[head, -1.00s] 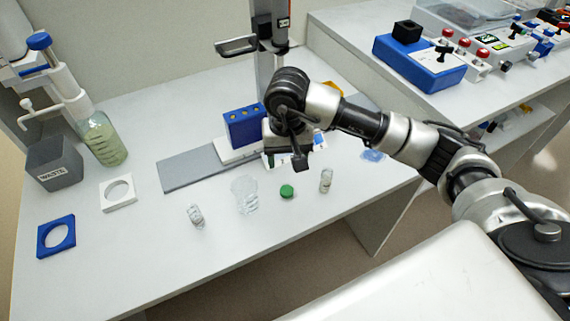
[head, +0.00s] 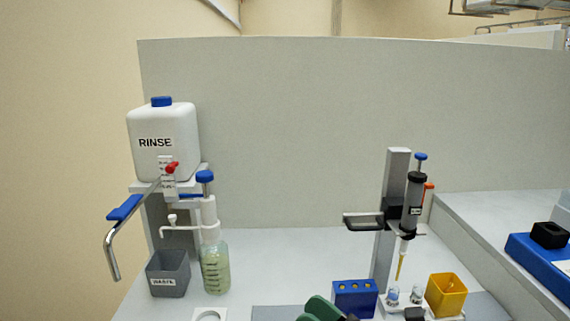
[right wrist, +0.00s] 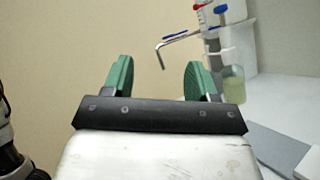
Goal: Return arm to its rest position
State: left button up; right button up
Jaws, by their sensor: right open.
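My right gripper (right wrist: 158,80) shows in the right wrist view with its two green-padded fingers spread wide and nothing between them. Beyond the fingers are a beige wall and, to the right, the bench equipment. In the head view, green finger parts (head: 325,309) show at the bottom edge, in front of the bench. The rest of my right arm is out of that view. My left gripper is in neither current view.
A white RINSE tank (head: 163,150) stands at the left, with a silver lever (head: 112,252) sticking out. Below are a grey WASTE bin (head: 168,277) and a bottle (head: 215,270). A pipette stand (head: 393,190), blue rack (head: 355,299) and yellow cup (head: 445,296) stand right of centre.

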jog(key=w+d+f+m+t+h, duration=0.3)
jog(key=d+m+t+h, duration=0.45)
jog(key=m+h, duration=0.75)
jog(key=s+d+f+m+g+h, duration=0.2)
jog(key=d+f+m+g+h, duration=0.15)
jog(key=f+m, duration=0.4)
jog(key=s+d+f+m+g+h, duration=0.2)
jog(key=d+f+m, duration=0.25)
jog(key=m, duration=0.55)
jog(key=s+f+m+g, duration=0.8)
jog(key=s+f+g, duration=0.3)
jog(key=s, duration=0.5)
notch_tip(320, 180, down, 25)
jog(key=s+g+p, duration=0.1)
jog(key=s+p, duration=0.1)
jog(key=p, duration=0.1)
jog(key=s+d+f+g+p, duration=0.1)
jog(key=s+d+f+p, duration=0.1)
jog(key=s+f, duration=1)
jog(key=s+d, duration=0.1)
jog(key=s, duration=0.2)
jog(key=shift+s+d+f+n+y, duration=0.15)
jog(key=shift+s+d+n+y, duration=0.2)
